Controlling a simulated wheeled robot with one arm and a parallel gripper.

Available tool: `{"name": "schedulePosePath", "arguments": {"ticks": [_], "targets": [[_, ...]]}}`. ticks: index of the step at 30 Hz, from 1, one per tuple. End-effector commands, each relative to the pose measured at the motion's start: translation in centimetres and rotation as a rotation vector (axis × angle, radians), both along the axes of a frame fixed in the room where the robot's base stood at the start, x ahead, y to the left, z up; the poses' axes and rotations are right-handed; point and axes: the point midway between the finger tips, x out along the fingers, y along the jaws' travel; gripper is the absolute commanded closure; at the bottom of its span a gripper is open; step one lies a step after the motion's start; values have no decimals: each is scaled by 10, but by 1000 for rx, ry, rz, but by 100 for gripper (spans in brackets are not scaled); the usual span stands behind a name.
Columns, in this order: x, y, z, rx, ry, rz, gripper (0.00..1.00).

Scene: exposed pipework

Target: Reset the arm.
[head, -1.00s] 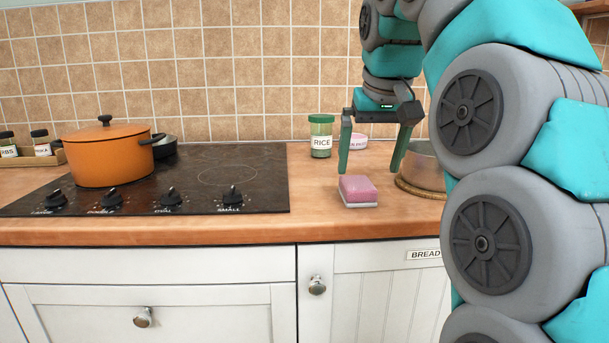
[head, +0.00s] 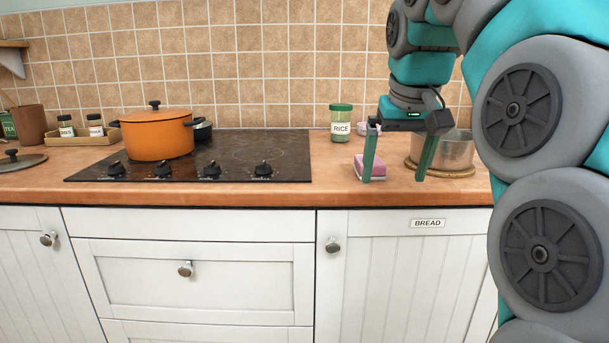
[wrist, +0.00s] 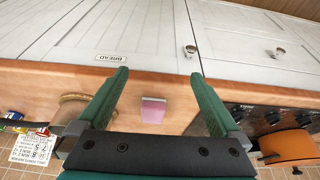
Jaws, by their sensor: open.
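My gripper (head: 397,175) is open and empty, its two green fingers pointing down above the right part of the wooden counter. In the wrist view my gripper (wrist: 162,92) has its fingers wide apart. A pink sponge with a pale underside (head: 362,167) lies on the counter, partly hidden by the left finger in the head view. In the wrist view the sponge (wrist: 153,110) shows between the fingers, apart from both. Nothing is held.
An orange pot (head: 156,136) stands on the black hob (head: 240,150). A rice jar (head: 340,124) stands behind the sponge. A metal pan (head: 456,150) on a round wooden board (head: 470,171) is right of my gripper. Counter left of the sponge is clear.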

Motion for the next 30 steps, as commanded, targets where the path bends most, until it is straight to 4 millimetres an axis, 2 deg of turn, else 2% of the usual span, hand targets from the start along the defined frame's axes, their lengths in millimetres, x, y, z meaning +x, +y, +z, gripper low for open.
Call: {"name": "schedulePosePath", "arguments": {"ticks": [8,14,23,30], "targets": [[-18,2,-29,-15,50,19,0],[-46,3,-70,-27,117,36,0],[-114,3,-157,-34,247,49,0],[-183,0,-230,-26,357,36,0]]}}
